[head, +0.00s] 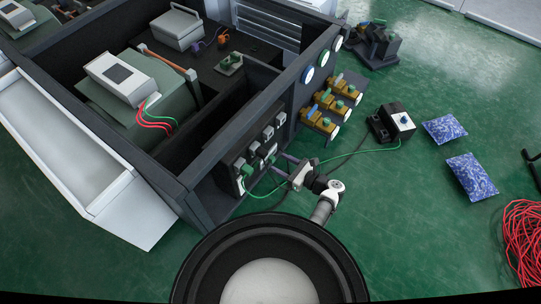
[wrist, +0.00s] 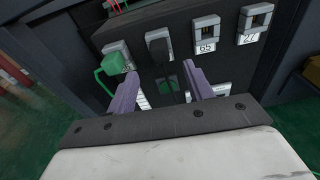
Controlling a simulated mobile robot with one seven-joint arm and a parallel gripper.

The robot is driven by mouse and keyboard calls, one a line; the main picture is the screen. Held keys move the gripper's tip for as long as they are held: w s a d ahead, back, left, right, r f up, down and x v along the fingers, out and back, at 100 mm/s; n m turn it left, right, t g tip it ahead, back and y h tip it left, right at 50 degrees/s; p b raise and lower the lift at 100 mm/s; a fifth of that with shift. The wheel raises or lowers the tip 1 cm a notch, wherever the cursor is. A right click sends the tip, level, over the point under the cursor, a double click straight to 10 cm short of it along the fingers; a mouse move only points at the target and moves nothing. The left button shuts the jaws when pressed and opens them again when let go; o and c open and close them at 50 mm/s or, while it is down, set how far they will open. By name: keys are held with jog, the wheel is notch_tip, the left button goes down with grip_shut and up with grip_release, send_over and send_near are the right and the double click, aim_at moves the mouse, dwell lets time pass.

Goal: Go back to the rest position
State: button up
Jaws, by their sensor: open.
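My gripper (head: 282,157) is in front of the dark box's (head: 194,180) side panel, close to its row of small grey modules. In the wrist view its two purple fingers (wrist: 160,86) are apart, with nothing clearly held between them. A green connector (wrist: 115,62) sits on the left module, beside the left finger. A black plug (wrist: 158,46) is at the module to its right. Two more modules labelled 65 (wrist: 206,30) and 27 (wrist: 254,20) are further right.
A green wire runs from the panel across the floor to a black unit (head: 381,130). Brown-and-green valve parts (head: 323,117) stand beside the box. Two blue patterned bags (head: 471,178) and a red cable coil (head: 525,240) lie on the right. Green floor is free between them.

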jog(key=v, duration=0.5)
jog(key=shift+s+d, duration=0.2)
jog(key=shift+d, duration=0.05)
jog(key=shift+r, duration=0.1)
